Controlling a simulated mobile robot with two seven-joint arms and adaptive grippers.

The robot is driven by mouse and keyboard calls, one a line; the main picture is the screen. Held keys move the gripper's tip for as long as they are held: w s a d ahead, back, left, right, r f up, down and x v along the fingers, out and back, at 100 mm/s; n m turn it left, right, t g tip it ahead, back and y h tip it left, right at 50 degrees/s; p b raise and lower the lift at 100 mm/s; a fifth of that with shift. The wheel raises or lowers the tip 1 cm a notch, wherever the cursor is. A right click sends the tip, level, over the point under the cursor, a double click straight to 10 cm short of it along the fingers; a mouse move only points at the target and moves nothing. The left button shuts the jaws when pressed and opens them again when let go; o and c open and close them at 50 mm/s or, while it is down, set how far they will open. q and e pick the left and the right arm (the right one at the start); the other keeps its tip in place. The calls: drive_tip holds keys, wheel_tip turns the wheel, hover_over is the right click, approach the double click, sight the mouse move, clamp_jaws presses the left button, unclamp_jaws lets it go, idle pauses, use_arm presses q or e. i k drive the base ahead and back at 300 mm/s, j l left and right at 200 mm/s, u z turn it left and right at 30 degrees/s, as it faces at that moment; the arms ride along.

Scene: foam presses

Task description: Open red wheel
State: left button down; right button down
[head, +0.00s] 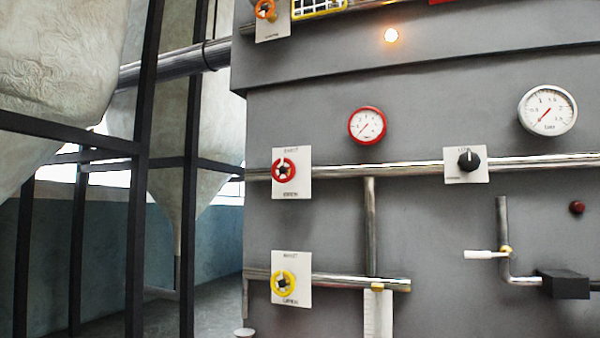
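The red wheel (284,170) is a small red ring with a dark star-shaped hub. It sits on a white label plate (304,182) on the upper pipe, left of centre in the head view. The plate has small print above and below the wheel, too small to read with certainty. Nothing covers the wheel. Neither of my grippers shows in the head view.
A yellow wheel (283,282) sits below on the lower pipe (350,281). A red-rimmed gauge (367,125), a white gauge (547,110), a black knob (469,160) and a white-handled valve (480,254) are on the grey machine. Dark frame posts (143,170) stand left.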

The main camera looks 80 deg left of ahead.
sight(283, 170)
drive_tip(key=u, duration=2.6)
